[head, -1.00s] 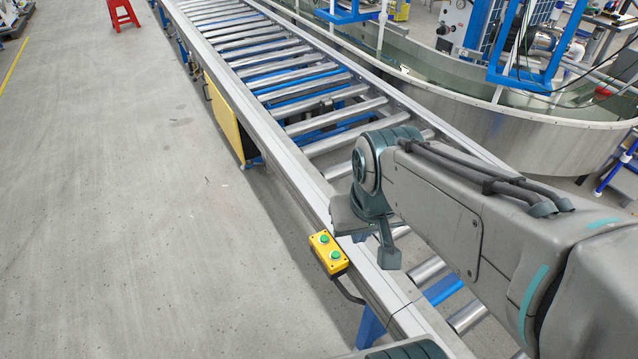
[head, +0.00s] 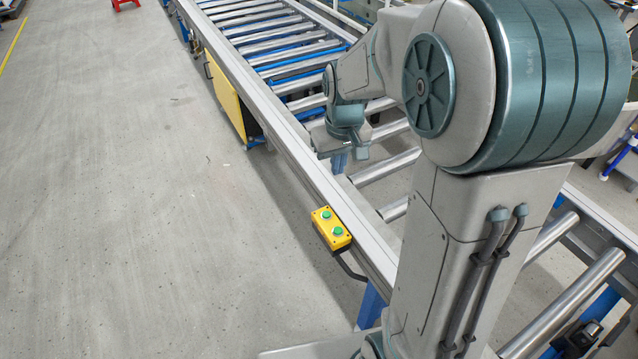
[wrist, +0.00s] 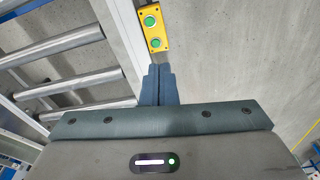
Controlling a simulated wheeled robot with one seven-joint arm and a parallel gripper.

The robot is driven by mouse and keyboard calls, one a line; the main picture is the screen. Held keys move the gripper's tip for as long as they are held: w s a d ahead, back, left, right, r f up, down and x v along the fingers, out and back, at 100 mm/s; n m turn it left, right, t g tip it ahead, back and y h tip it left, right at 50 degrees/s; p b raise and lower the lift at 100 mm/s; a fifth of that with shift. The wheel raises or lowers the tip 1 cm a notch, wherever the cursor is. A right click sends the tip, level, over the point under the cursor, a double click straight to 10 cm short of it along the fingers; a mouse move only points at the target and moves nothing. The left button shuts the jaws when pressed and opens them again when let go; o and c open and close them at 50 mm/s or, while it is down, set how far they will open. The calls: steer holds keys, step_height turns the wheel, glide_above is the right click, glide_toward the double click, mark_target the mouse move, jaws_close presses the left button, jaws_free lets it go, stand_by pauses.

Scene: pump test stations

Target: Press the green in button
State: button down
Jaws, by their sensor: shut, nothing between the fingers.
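A yellow button box (head: 326,232) with two green buttons is fixed to the near side rail of the roller conveyor. One green button (head: 326,214) is farther from me, and the other green button (head: 338,230) is nearer. In the wrist view, the upper button (wrist: 149,21) and lower button (wrist: 155,43) are both in sight. No label is readable, so I cannot tell which is "in". My gripper (head: 361,152) is above the conveyor, past the box. Its closed fingers (wrist: 160,68) appear just below the box in the wrist view, apart from it, with nothing held.
The conveyor's metal side rail (head: 270,125) runs along the box, with rollers (head: 290,60) beyond it. A yellow panel (head: 222,83) hangs on the conveyor's side. The grey floor (head: 130,200) to the left is clear. A dark cable runs down from the box.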

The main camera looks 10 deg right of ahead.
steer(key=n+g+b, duration=0.1)
steer(key=n+b, duration=0.1)
glide_above(326, 213)
step_height(326, 213, down, 14)
steer(key=shift+f, duration=0.25)
steer(key=shift+f, duration=0.1)
step_height(326, 213, down, 14)
steer(key=shift+r, duration=0.15)
